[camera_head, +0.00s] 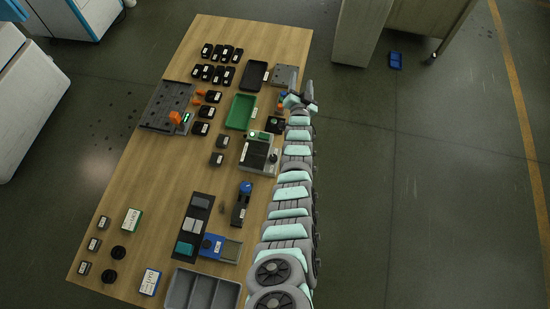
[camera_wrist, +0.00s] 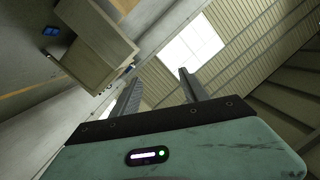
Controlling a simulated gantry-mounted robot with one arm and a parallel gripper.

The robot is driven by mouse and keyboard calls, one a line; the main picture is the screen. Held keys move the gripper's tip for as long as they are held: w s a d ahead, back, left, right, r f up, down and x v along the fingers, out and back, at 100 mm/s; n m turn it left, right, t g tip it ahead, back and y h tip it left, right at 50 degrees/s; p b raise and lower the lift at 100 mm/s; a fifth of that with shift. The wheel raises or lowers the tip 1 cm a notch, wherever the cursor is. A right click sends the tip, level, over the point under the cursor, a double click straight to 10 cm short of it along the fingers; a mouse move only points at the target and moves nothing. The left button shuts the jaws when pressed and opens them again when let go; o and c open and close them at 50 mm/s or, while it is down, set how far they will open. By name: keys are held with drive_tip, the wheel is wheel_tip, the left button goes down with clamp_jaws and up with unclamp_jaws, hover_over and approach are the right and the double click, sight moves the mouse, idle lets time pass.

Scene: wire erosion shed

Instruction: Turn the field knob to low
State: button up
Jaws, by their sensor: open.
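I cannot tell for certain which part is the field knob, and its markings are too small to read. A blue round knob or ball (camera_head: 246,187) sits on a dark narrow unit (camera_head: 239,211) right of the table's middle. A grey and black device (camera_head: 258,153) with a small green part stands further up, near the right edge. My gripper (camera_wrist: 160,78) is open, with two dark fingers apart and nothing between them in the wrist view. In the head view my arm's end is by the table's upper right edge, away from the blue knob.
The wooden table (camera_head: 163,220) carries several small black labelled blocks, a green tray (camera_head: 241,111), a grey compartment tray (camera_head: 201,291) and a blue unit (camera_head: 221,247). My arm runs along the table's right edge. The wrist view shows walls and ceiling.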

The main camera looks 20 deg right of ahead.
drive_tip(key=s+d+f+m+g+b, duration=0.1)
drive_tip(key=s+d+f+m+g, duration=0.2)
drive_tip(key=d+f+m+g, duration=0.4)
drive_tip(key=s+d+f+b, duration=0.1)
drive_tip(key=s+d+f, duration=0.1)
drive_tip(key=s+d, duration=0.1)
drive_tip(key=m+g+y+b, duration=0.4)
drive_tip(key=m+g+y, duration=0.1)
drive_tip(key=m+y, duration=0.55)
approach(274, 158)
drive_tip(key=shift+n, duration=0.45)
drive_tip(key=x, duration=0.7)
drive_tip(key=shift+d+f+b, duration=0.1)
drive_tip(key=shift+f+b, duration=0.15)
drive_tip(key=shift+b, duration=0.15)
drive_tip(key=shift+w+a+f, duration=0.25)
drive_tip(key=shift+f, duration=0.15)
drive_tip(key=shift+c, duration=0.4)
